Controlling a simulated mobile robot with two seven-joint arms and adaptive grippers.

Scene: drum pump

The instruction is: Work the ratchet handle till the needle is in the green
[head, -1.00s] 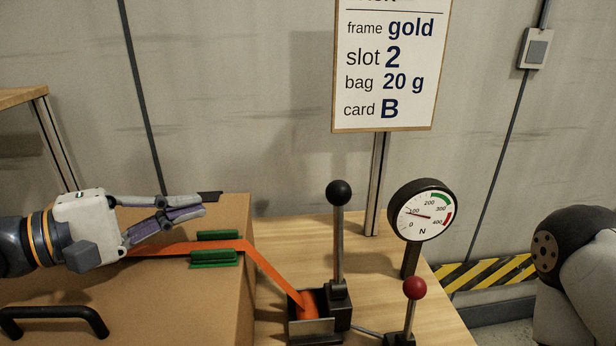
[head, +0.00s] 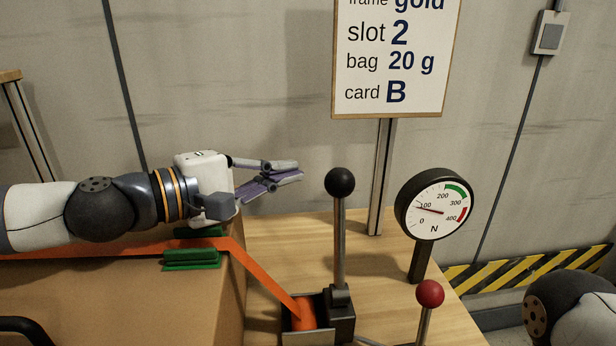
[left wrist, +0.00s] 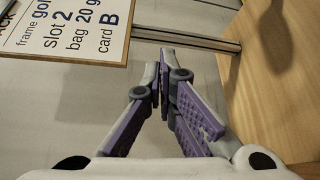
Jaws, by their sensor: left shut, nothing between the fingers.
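The ratchet handle (head: 340,230) is a grey lever with a black ball knob, standing upright on its black ratchet base (head: 335,312). The orange strap (head: 255,268) runs from the box into the ratchet. The round gauge (head: 434,204) marked N has its needle near 100, below the green band around 200 to 300. My left gripper (head: 298,172) is shut and empty, left of the black knob and apart from it. Its closed fingers also show in the left wrist view (left wrist: 160,88). My right gripper is out of view; only part of that arm shows at the lower right.
A lever with a red ball knob (head: 430,294) stands right of the ratchet. The cardboard box (head: 200,305) with green edge guards (head: 190,259) is at left. A sign (head: 391,65) on a post stands behind. Bare wooden tabletop (head: 275,235) lies behind the ratchet.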

